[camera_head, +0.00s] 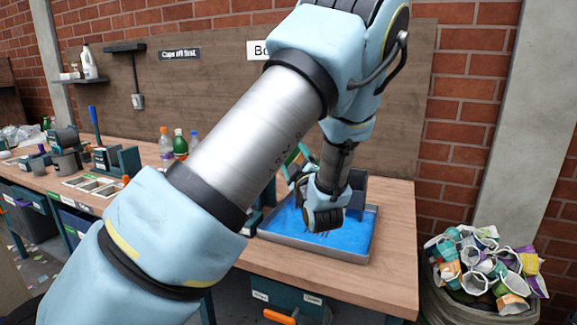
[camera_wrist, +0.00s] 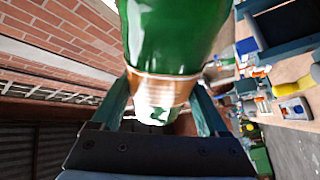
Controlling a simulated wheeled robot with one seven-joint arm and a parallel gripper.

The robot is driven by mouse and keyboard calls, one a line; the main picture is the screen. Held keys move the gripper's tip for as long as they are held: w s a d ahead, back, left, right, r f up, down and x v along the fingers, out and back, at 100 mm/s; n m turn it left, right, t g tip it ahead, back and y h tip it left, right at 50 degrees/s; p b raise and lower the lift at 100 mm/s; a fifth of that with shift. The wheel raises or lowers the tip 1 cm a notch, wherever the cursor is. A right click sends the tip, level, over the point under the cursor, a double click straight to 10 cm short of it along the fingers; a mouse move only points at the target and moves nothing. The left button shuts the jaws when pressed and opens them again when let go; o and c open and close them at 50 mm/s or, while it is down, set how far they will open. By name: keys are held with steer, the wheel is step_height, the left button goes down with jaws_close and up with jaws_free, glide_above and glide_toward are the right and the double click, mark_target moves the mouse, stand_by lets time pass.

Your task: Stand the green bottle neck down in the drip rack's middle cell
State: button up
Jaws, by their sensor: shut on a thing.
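The green bottle (camera_wrist: 172,35), with an orange and white label, fills the upper middle of the wrist view. My gripper (camera_wrist: 163,98) is shut on it, one teal finger on each side of the label. Its ends run out of clear view, so I cannot tell which way the neck points. In the head view my gripper (camera_head: 298,160) is partly hidden by my arm, above the back left of a metal-rimmed tray (camera_head: 345,255) with a blue floor. A dark upright piece (camera_head: 356,192) stands at the tray's back; I cannot tell whether it is the drip rack. No rack cells show.
Several bottles stand at the back of the bench, including another green one (camera_head: 180,144) and a clear one with an orange cap (camera_head: 166,146). A bin of crumpled cartons (camera_head: 487,270) stands right of the bench. The bench's right front (camera_head: 385,285) is clear.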

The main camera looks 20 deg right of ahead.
steer(key=d+r+m+h, duration=0.1)
steer(key=m, duration=0.2)
steer(key=s+d+r+m+h, duration=0.1)
steer(key=d+m+h, duration=0.1)
steer(key=m, duration=0.2)
steer(key=d+r+m+t+h+p, duration=0.1)
steer(key=m, duration=0.2)
steer(key=shift+s+d+r+m+h, duration=0.1)
steer(key=shift+s+d+m+h, duration=0.15)
steer(key=shift+s+m+h, duration=0.05)
steer(key=shift+s+d+r+m+h+p, duration=0.2)
steer(key=shift+d+m+h, duration=0.35)
steer(key=shift+m, duration=0.5)
steer(key=shift+s+d+r+m+h+p, duration=0.15)
steer(key=shift+d+m+h, duration=0.2)
steer(key=shift+m+h, duration=0.5)
steer(key=shift+f, duration=0.1)
